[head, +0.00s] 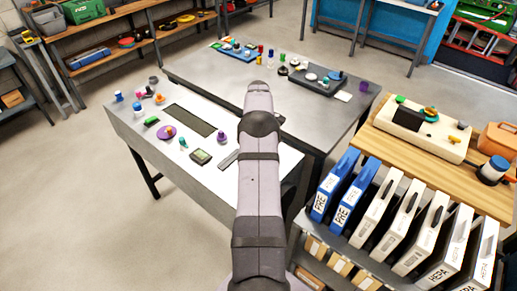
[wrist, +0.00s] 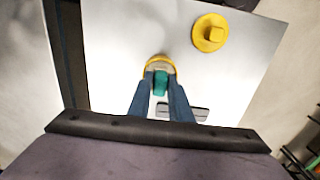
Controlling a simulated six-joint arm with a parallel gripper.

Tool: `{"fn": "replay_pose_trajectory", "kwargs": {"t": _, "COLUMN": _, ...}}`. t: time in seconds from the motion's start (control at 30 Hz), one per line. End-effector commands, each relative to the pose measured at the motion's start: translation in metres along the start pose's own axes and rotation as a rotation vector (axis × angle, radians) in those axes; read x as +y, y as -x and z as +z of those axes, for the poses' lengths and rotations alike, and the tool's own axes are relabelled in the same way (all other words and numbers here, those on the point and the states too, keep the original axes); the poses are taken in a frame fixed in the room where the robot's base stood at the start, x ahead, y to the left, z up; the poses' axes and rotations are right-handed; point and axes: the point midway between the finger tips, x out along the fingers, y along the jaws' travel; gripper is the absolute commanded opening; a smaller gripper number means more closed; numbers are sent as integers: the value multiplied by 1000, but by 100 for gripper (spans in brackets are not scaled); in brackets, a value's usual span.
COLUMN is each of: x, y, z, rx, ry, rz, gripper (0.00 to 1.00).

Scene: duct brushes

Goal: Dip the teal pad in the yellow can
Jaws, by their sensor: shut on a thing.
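In the wrist view my gripper (wrist: 160,80) has its two blue fingers closed on the teal pad (wrist: 161,88), a small teal block between the fingertips. Just beyond the fingertips is a round yellow-rimmed thing (wrist: 160,58) with a pale grey inside, perhaps the yellow can; the fingers and pad cover part of it. I cannot tell whether the pad touches it. In the head view my arm hides the gripper and the pad.
A yellow disc with a square knob (wrist: 211,33) lies up and right of the fingers on a white surface (wrist: 120,40). A grey flat piece (wrist: 183,109) is partly behind the right finger. In the head view several small items stand on the white-topped table (head: 232,183).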

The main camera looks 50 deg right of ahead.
Motion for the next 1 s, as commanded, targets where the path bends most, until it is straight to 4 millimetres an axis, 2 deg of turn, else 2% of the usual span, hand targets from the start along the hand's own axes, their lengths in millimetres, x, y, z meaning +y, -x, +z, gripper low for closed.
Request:
{"fn": "replay_pose_trajectory", "kwargs": {"t": 0.57, "x": -1, "y": -2, "z": 1, "rx": -3, "ry": 0, "rz": -3, "gripper": 0}}
{"fn": "replay_pose_trajectory", "kwargs": {"t": 1.0, "x": 0, "y": 26, "z": 0, "rx": -1, "ry": 0, "rz": -1, "gripper": 0}}
